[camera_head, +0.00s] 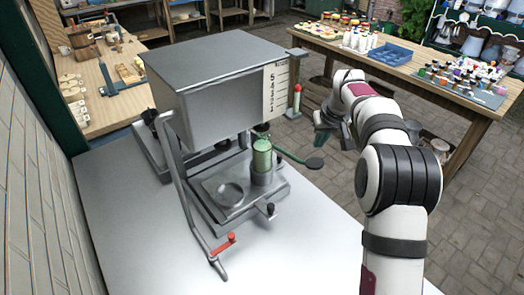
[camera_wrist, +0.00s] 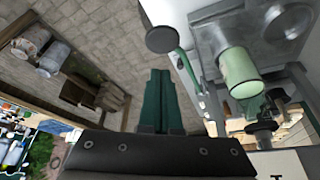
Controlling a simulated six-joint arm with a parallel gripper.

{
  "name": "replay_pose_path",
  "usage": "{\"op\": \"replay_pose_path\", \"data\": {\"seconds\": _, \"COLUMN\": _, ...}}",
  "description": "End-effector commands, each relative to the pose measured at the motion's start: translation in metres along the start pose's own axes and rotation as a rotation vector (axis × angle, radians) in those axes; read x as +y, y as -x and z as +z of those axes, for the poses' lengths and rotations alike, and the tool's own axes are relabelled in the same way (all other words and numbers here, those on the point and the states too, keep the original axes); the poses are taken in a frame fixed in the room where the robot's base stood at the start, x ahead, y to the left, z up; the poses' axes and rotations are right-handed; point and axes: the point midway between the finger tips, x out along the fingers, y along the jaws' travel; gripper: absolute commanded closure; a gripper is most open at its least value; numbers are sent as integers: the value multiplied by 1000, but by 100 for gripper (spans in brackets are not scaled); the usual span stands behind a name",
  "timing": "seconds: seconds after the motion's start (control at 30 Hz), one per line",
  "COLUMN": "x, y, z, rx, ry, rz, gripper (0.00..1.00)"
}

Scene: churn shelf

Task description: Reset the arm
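My gripper (camera_head: 326,132) is at the right of the steel machine, in the air beside its green arm with a dark round end (camera_head: 314,163). In the wrist view its two green fingers (camera_wrist: 160,100) lie side by side with no clear gap and nothing visible between them. The machine's steel box (camera_head: 215,85) carries a numbered scale. A green cylinder (camera_head: 262,157) stands upright under it on the metal base; it also shows in the wrist view (camera_wrist: 240,72). My gripper is apart from the cylinder. The dark round end also shows in the wrist view (camera_wrist: 162,39).
A bent lever with a red handle (camera_head: 224,243) is at the machine's front left. The metal counter (camera_head: 130,225) is clear in front. A wooden table (camera_head: 440,87) with bottles and a blue tray (camera_head: 390,54) stands behind right. A wooden bench (camera_head: 97,100) is at left.

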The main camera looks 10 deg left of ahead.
Motion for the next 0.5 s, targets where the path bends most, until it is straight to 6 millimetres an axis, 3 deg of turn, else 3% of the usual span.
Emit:
{"op": "replay_pose_path", "data": {"seconds": 0.37, "x": 0, "y": 1, "z": 1, "rx": -1, "ry": -3, "rz": 0, "gripper": 100}}
{"op": "replay_pose_path", "data": {"seconds": 0.43, "x": -4, "y": 16, "z": 10, "rx": -13, "ry": -32, "rz": -5, "gripper": 100}}
{"op": "replay_pose_path", "data": {"seconds": 0.5, "x": -15, "y": 50, "z": 38, "rx": -50, "ry": -107, "rz": -16, "gripper": 100}}
